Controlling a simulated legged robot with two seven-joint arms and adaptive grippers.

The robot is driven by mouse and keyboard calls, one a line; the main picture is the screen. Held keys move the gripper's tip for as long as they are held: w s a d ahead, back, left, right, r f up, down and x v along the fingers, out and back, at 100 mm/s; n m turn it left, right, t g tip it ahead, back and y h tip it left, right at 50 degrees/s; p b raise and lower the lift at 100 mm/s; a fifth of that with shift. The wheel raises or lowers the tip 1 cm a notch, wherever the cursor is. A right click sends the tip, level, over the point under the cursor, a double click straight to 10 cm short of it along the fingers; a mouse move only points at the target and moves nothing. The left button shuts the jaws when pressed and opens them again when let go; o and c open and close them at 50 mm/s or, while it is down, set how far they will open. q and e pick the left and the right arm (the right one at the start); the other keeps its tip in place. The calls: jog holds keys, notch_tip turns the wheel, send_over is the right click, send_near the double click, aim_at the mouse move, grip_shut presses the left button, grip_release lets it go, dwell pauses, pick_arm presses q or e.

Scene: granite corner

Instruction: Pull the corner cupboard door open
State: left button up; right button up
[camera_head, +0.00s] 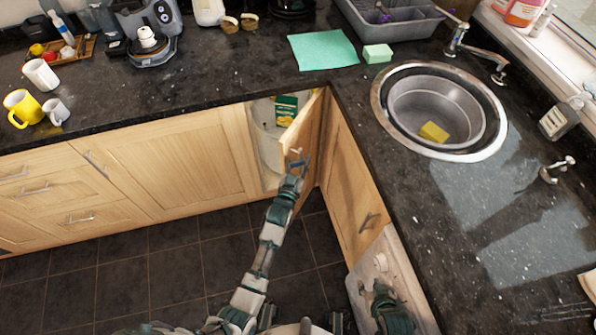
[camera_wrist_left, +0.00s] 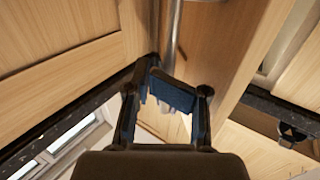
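The corner cupboard door (camera_head: 313,131) is pale wood and stands partly open, swung out from the corner. My left gripper (camera_head: 297,163) is at the door's metal handle (camera_head: 295,151), near the door's top outer edge. In the left wrist view, the handle (camera_wrist_left: 173,35) runs down to the blue fingertips (camera_wrist_left: 160,82) of my left gripper, which are drawn together around its lower end; the exact contact is partly hidden. Part of my right arm (camera_head: 390,310) shows at the lower right, apart from the door; its fingers are not clear.
Inside the cupboard, a green and yellow box (camera_head: 286,108) stands on a pale shelf. The dark worktop (camera_head: 230,80) overhangs both cabinet runs. A neighbouring cupboard front (camera_head: 352,190) lies to the right of the door. The tiled floor (camera_head: 190,262) before the left cabinets is clear.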

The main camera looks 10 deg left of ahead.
pick_arm(q)
jog(key=v, duration=1)
jog(key=shift+s, duration=0.3)
jog(key=shift+d, duration=0.1)
